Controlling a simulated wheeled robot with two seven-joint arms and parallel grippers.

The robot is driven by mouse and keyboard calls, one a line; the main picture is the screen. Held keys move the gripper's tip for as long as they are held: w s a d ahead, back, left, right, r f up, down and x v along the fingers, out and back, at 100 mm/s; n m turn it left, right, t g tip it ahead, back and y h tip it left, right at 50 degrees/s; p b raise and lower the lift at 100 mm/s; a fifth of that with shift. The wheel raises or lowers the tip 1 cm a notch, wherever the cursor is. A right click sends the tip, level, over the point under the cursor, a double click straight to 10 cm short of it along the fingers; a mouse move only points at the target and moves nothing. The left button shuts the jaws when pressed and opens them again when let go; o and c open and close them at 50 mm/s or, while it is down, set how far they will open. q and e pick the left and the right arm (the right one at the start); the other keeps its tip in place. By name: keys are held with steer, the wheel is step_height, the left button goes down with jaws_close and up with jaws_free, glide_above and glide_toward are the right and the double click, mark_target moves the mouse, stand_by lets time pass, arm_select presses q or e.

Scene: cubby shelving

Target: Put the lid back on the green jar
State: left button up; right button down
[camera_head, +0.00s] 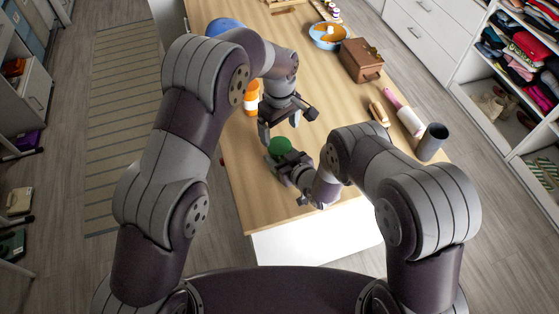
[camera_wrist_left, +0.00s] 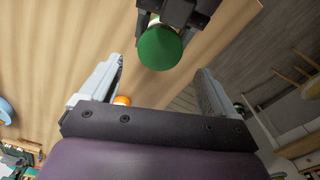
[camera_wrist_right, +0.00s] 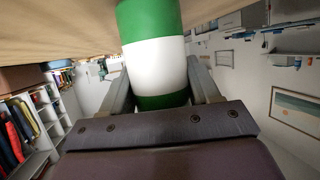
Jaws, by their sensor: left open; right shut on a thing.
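The green jar (camera_head: 279,145) is near the front edge of the wooden table. My right gripper (camera_head: 285,156) is shut on it. In the right wrist view the jar (camera_wrist_right: 158,65) is green with a broad white band, between the fingers. In the left wrist view its round green end (camera_wrist_left: 160,47) faces the camera; I cannot tell whether that end is a lid or the jar itself. No separate lid is visible. My left gripper (camera_head: 288,125) is open and empty, just behind the jar and apart from it.
An orange jar (camera_head: 251,99) with a white label stands beside my left arm. Farther back are a blue bowl (camera_head: 328,36) and a brown box (camera_head: 361,60). A dark cup (camera_head: 432,142) stands at the right edge. The table middle (camera_head: 325,95) is clear.

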mark_target(280, 145)
arm_select(q)
step_height(280, 145, down, 6)
steer(key=shift+f, duration=0.1)
stand_by(0.4)
steer(key=c, duration=1.1)
steer(key=m, duration=0.4)
steer(key=shift+m, duration=0.4)
steer(key=m, duration=0.5)
